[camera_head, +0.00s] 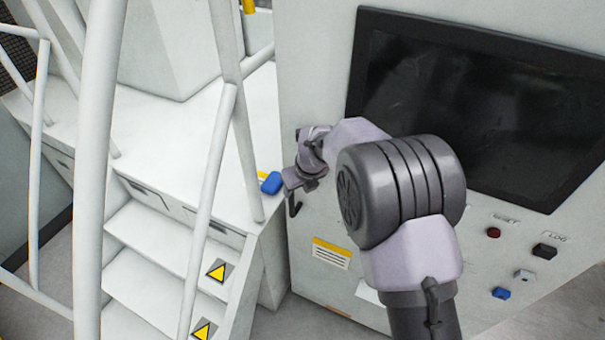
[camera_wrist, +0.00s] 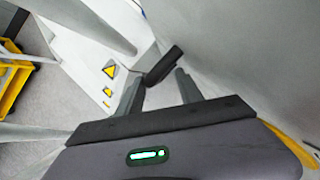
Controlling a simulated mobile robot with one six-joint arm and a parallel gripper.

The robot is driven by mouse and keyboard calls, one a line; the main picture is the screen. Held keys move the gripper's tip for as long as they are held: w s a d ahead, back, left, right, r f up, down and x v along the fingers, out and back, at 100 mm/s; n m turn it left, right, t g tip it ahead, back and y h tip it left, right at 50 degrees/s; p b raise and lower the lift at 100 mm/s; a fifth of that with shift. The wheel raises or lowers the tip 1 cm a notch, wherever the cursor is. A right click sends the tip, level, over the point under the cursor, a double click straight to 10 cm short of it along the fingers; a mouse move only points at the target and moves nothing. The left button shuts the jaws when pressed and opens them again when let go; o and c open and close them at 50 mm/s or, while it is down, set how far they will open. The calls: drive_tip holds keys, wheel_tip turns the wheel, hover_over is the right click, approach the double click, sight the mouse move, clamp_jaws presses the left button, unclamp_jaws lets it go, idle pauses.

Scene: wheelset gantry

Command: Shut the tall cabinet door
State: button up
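A tall pale cabinet front (camera_head: 308,85) with a dark screen fills the right of the head view. I cannot tell which panel is its door or how far it stands open. My gripper (camera_head: 297,184) is near the cabinet's left edge, and a dark hooked piece, perhaps a handle (camera_head: 294,207), shows just below it. In the wrist view a black bar (camera_wrist: 164,65) lies slantwise at the tips of my gripper (camera_wrist: 160,82). The two fingers are apart. Whether they touch the bar is unclear.
White stairs (camera_head: 150,240) with pipe railings (camera_head: 210,190) and a platform stand close to the left. A blue object (camera_head: 271,183) is at the platform's corner. Buttons (camera_head: 493,232) sit below the screen. A yellow frame (camera_wrist: 12,85) shows at the wrist view's left.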

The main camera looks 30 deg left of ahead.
drive_tip(key=v, duration=1.1)
drive_tip(key=shift+s+p, duration=0.2)
drive_tip(key=shift+p, duration=0.15)
drive_tip(key=s+d+r+n+t+b, duration=0.15)
drive_tip(key=d+n+b, duration=0.3)
drive_tip(key=d, duration=0.55)
drive_tip(key=s+d+r+n+b, duration=0.1)
drive_tip(key=d+r+n+b, duration=0.3)
drive_tip(key=d, duration=0.6)
drive_tip(key=s+d+f+n+t+h+b, duration=0.1)
drive_tip(key=s+d+f+n+b, duration=0.4)
drive_tip(key=s+d, duration=0.3)
drive_tip(key=s+d+f+n+t+h+b, duration=0.1)
drive_tip(key=s+d+f+n+b, duration=0.4)
drive_tip(key=s+d, duration=0.4)
drive_tip(key=shift+s+n, duration=0.65)
drive_tip(key=shift+d, duration=0.15)
